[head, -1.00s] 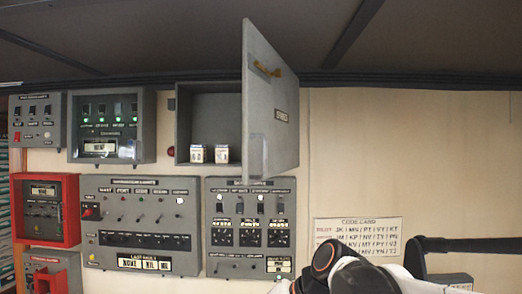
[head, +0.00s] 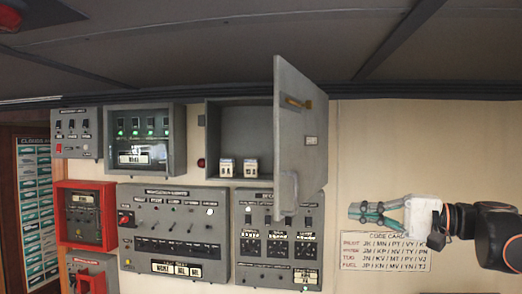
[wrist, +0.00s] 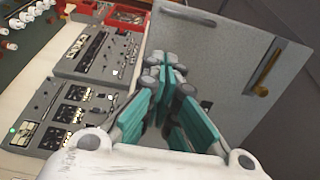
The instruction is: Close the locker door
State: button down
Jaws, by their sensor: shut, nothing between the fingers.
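The grey locker (head: 240,113) on the wall stands open, with two small white boxes (head: 237,167) inside it. Its grey door (head: 301,125) swings out on the right side of the locker, with a brass handle (head: 299,102) and a small label on its face. In the wrist view the door (wrist: 215,65) fills the area beyond the fingers, with the brass handle (wrist: 262,88) at the right. My gripper (head: 352,211) is to the right of and below the door in the head view, pointing left, its teal fingers shut and empty. The fingertips (wrist: 165,70) overlap the door in the wrist view; contact cannot be told.
Grey switch panels (head: 175,238) and a red-framed box (head: 85,212) fill the wall left of and below the locker. A code card (head: 385,250) hangs behind my gripper. Dark overhead beams run above; the wall right of the door is bare.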

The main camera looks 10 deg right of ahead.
aim_at(290, 204)
jog(key=p+x, duration=0.3)
jog(key=x, duration=1)
jog(key=shift+w+a, duration=0.15)
jog(key=shift+a, duration=0.05)
jog(key=shift+a, duration=0.1)
